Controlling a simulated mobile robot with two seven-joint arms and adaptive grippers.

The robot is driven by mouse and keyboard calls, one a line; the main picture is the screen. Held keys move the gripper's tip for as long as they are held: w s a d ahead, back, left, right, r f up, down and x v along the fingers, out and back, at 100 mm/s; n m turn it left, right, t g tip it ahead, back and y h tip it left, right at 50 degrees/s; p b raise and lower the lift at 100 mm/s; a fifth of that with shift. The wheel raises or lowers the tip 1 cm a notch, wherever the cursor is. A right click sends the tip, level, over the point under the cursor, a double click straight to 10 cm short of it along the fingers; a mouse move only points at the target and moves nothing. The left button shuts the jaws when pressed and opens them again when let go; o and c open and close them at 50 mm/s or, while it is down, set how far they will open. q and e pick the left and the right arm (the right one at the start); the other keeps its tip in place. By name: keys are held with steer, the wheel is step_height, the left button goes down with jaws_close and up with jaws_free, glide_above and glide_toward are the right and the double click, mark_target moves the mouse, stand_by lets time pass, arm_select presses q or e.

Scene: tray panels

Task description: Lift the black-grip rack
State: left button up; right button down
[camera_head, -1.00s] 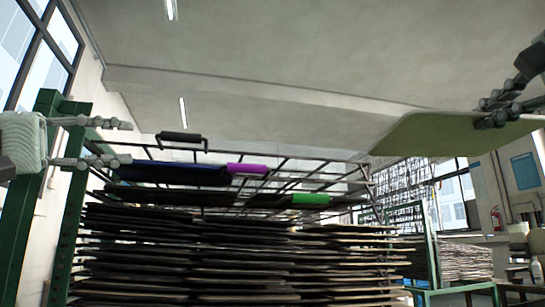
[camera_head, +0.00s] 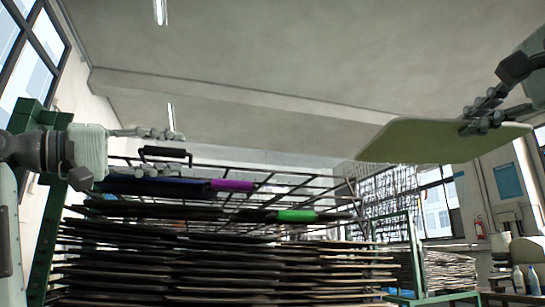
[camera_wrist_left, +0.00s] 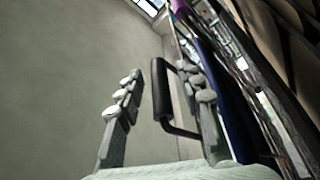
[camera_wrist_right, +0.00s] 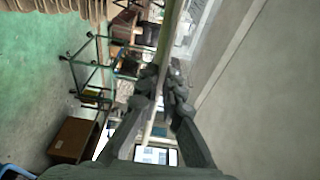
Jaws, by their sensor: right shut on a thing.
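The black grip (camera_head: 165,151) of the rack is a dark bar handle standing above the top wire rack (camera_head: 275,178), on the left in the head view. My left gripper (camera_head: 158,155) is open, its fingers above and below the grip. In the left wrist view the black grip (camera_wrist_left: 160,92) lies between the two spread fingers, close to the right one. My right gripper (camera_head: 480,120) is shut on the edge of a pale green panel (camera_head: 425,141), held up at the right; the panel appears edge-on in the right wrist view (camera_wrist_right: 166,42).
A purple grip (camera_head: 231,185) and a green grip (camera_head: 297,216) lie lower on the racks, close by. Below is a tall stack of dark panels (camera_head: 200,265). A green post (camera_head: 40,215) stands at the left behind my left arm.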

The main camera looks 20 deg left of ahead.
arm_select(q)
jaws_close()
stand_by(0.3)
